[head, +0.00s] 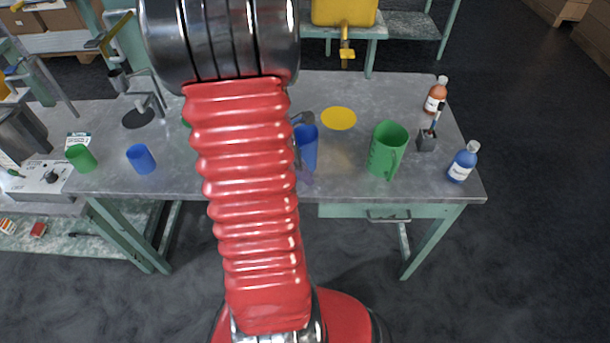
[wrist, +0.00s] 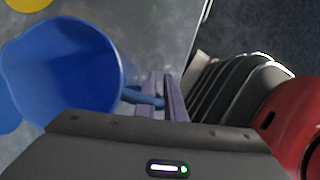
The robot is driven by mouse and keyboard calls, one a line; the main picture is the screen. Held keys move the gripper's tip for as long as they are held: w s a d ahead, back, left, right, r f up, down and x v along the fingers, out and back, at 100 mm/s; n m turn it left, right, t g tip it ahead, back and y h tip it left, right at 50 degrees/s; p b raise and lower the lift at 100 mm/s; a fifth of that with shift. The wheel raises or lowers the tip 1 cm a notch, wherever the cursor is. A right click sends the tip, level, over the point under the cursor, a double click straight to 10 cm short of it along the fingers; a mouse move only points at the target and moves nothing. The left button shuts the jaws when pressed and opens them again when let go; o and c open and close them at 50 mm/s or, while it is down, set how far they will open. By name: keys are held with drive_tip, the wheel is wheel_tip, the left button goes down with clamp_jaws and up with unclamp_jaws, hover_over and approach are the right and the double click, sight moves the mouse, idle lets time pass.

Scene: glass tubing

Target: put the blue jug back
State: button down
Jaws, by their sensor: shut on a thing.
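The blue jug (head: 307,146) shows in the head view just right of my red arm, which covers part of it. In the wrist view the blue jug (wrist: 62,72) fills the left side, its open mouth towards the camera. Its handle reaches right, between the two purple fingers of my gripper (wrist: 161,98), which is shut on it. A blue patch (wrist: 7,112) on the table shows at the left edge, partly hidden by the jug. I cannot tell whether the jug's base touches the table.
A yellow disc (head: 338,118) lies behind and right of the jug. A green jug (head: 386,152), a grey holder (head: 427,141), an orange bottle (head: 435,97) and a blue bottle (head: 463,163) stand right. A blue cup (head: 141,159) and a green cup (head: 81,158) stand left.

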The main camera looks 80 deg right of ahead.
drive_tip(key=shift+f, duration=0.1)
drive_tip(key=c, duration=1.8)
unclamp_jaws()
drive_tip(key=shift+c, duration=0.2)
drive_tip(key=v, duration=1.2)
